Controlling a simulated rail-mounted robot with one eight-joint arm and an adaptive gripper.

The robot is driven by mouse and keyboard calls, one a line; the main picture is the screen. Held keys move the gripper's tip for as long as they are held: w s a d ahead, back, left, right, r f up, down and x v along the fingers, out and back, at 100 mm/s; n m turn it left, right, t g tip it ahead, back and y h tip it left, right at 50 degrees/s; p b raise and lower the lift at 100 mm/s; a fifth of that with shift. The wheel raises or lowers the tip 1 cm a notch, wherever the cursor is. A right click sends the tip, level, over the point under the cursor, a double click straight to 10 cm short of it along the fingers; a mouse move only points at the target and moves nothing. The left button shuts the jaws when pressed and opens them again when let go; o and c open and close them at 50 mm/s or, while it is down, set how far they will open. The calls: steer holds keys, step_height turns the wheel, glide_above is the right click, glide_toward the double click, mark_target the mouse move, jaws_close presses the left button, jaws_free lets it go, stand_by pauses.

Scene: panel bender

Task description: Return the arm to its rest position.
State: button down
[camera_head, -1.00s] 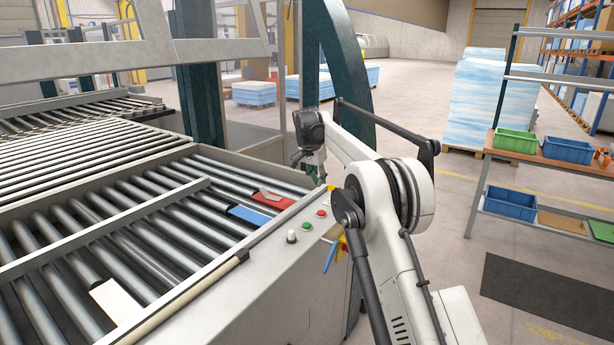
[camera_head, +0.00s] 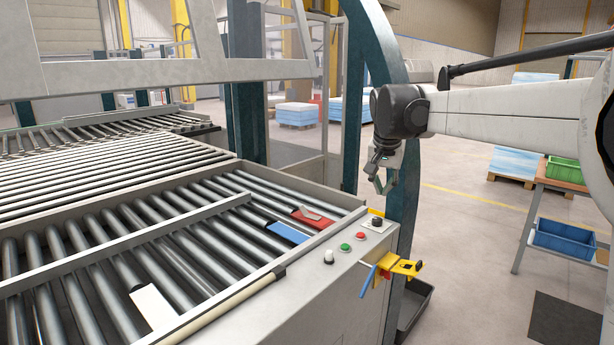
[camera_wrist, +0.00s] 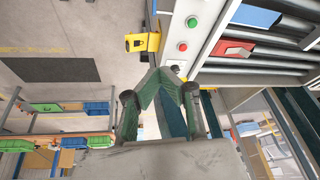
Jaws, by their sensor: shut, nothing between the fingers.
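My arm reaches in from the right side of the head view. My gripper (camera_head: 381,183) hangs from its end, pointing down. It is in the air above the control panel corner of the roller table, apart from the panel. The gripper is shut and empty. In the wrist view my gripper (camera_wrist: 167,78) points toward the panel edge, close to the yellow holder in the picture. My arm's lower links are outside the head view or cut off at the right edge.
The panel (camera_head: 352,246) has red, green and white buttons and a black knob. A yellow holder (camera_head: 405,267) juts from its side. Red (camera_head: 312,218) and blue (camera_head: 288,232) pieces lie on the rollers. A shelf with bins (camera_head: 565,170) stands right.

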steer(key=s+f+n+t+b, duration=0.1)
steer(key=s+f+n+t, duration=0.1)
steer(key=s, duration=1.9)
steer(key=s+f+n, duration=0.1)
steer(key=s+f, duration=0.5)
steer(key=s, duration=0.3)
steer(key=s+f+n+t+y+b, duration=0.1)
steer(key=s+f, duration=0.5)
steer(key=s, duration=0.3)
steer(key=shift+d+f+n, duration=0.3)
steer(key=shift+f+n, duration=0.05)
steer(key=shift+n, duration=0.05)
